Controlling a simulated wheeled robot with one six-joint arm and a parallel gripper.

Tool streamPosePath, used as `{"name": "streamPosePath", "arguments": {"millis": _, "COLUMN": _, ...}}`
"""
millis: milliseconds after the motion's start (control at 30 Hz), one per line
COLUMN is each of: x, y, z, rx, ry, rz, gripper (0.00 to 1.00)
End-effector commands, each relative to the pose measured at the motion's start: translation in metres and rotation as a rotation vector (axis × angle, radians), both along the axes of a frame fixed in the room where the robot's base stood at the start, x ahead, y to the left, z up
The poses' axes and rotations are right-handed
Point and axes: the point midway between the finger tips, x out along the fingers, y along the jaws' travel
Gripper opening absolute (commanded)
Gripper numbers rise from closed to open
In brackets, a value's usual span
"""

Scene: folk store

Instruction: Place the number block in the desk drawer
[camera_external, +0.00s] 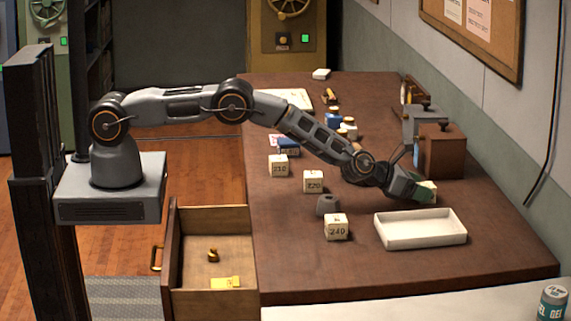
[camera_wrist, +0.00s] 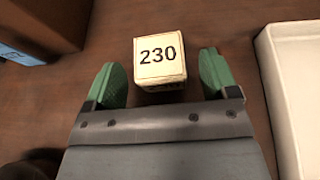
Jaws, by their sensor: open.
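A cream number block marked 230 (camera_wrist: 160,60) sits on the desk, between and slightly ahead of the green fingertips of my gripper (camera_wrist: 163,82). A gap shows on each side of it, so the fingers are open and hold nothing. In the external view my gripper (camera_external: 424,190) is low over the right side of the desk and mostly hides that block. Other number blocks stand on the desk: 210 (camera_external: 278,166), 220 (camera_external: 313,182) and 240 (camera_external: 336,228). The desk drawer (camera_external: 211,213) is pulled open at the front left, holding a small brown object and a yellow note.
A white tray (camera_external: 421,240) lies close to my gripper, and its edge shows in the wrist view (camera_wrist: 275,95). A brown box (camera_external: 445,152) stands just behind my gripper. A grey object (camera_external: 327,205) sits near block 240. Bottles and papers lie farther back.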

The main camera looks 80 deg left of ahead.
Motion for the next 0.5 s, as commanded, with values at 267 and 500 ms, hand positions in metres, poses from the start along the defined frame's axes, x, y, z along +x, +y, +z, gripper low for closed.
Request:
{"name": "streamPosePath", "arguments": {"millis": 267, "x": 0.0052, "y": 0.0003, "z": -0.0021, "rx": -0.001, "ry": -0.001, "rz": -0.002, "gripper": 0.80}}
{"name": "streamPosePath", "arguments": {"millis": 500, "x": 0.0052, "y": 0.0001, "z": -0.0019, "rx": -0.001, "ry": -0.001, "rz": -0.002, "gripper": 0.75}}
